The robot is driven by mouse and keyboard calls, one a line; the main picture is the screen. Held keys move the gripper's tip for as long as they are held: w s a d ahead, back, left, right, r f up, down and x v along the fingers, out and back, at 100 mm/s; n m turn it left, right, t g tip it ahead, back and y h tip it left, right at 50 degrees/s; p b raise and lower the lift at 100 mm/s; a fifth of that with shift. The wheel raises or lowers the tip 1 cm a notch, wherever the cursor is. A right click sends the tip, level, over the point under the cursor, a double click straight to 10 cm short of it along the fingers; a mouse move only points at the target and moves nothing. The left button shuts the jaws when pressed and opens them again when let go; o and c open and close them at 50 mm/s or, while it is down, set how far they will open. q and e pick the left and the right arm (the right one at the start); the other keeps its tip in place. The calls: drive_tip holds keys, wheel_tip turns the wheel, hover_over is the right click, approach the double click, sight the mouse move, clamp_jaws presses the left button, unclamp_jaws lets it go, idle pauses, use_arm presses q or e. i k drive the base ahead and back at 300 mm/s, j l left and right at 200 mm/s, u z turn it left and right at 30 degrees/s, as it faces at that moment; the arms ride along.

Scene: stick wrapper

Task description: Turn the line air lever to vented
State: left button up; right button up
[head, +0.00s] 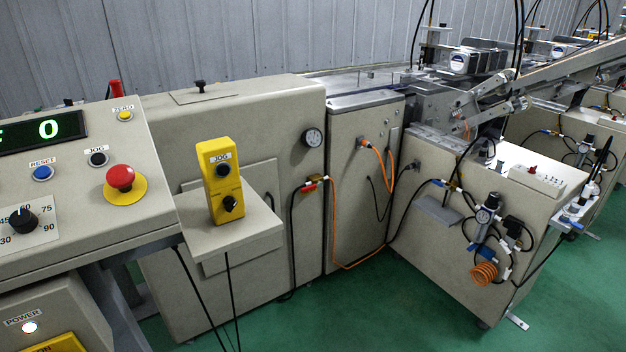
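A small red part (310,187) sits on the front of the beige cabinet, below a round gauge (312,138). It has orange and white fittings beside it, and a black hose and an orange hose run down from there. It looks like an air valve lever, but it is too small to tell its position or read any label. Another air assembly with a regulator (487,212), black tubes and an orange coiled hose (484,273) is on the side of the right machine. Neither of my grippers is in view.
A beige control console (75,185) with a red stop button (121,178) fills the left. A yellow jog box (220,180) stands on a shelf (240,232) before the cabinet. Green floor (370,315) is open at the front right. Hoses hang near the cabinets.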

sight(309, 188)
drive_tip(key=i+l, duration=0.1)
drive_tip(key=i, duration=0.45)
drive_tip(key=i+l, duration=0.15)
drive_tip(key=i, duration=0.4)
drive_tip(key=i+u, duration=0.2)
drive_tip(key=u, duration=0.2)
drive_tip(key=i+j+u, duration=0.1)
drive_tip(key=u, duration=0.3)
drive_tip(key=i+l+u, duration=0.1)
drive_tip(key=i+u, duration=0.15)
drive_tip(key=u, duration=0.15)
